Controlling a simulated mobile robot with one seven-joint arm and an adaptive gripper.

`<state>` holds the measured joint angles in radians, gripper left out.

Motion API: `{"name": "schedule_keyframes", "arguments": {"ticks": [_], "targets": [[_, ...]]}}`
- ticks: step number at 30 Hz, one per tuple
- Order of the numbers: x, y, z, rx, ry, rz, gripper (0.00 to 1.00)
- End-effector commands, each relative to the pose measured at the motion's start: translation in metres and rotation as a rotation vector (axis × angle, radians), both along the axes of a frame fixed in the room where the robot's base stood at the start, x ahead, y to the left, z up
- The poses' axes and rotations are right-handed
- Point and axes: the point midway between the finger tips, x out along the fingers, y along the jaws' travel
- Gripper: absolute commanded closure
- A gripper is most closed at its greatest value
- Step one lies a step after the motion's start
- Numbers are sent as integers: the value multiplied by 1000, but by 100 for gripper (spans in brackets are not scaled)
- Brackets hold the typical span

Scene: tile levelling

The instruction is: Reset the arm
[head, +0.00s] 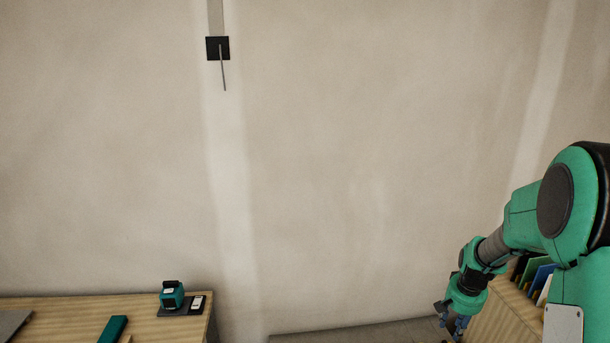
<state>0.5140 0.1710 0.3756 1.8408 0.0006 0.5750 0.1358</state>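My arm, green and dark grey, comes in from the right edge of the head view and reaches down and to the left. My gripper (449,326) hangs at its end near the bottom of the picture, in front of a low grey surface. Its fingers are small and partly cut off by the bottom edge, so I cannot make out whether they are apart or together. I see nothing clearly held in it.
A wooden table (60,304) at the lower left bears a green-and-black device (172,295) and a green block (112,329). A wooden shelf unit (497,315) with folders (536,275) stands close behind my arm. A black wall plate (217,48) is above; the wall between is bare.

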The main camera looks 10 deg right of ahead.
Motion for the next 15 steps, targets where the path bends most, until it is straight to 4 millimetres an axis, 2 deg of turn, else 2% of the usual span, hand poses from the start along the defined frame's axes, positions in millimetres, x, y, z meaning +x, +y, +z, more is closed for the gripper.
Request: {"name": "schedule_keyframes", "arguments": {"ticks": [1, 3, 8, 15], "targets": [[-1, 14, 18, -7, -12, 21, 66], [-3, 31, 41, -15, -24, 49, 66], [-14, 72, 88, -31, -50, 114, 66], [-43, 132, 150, -52, -91, 208, 66]]}}
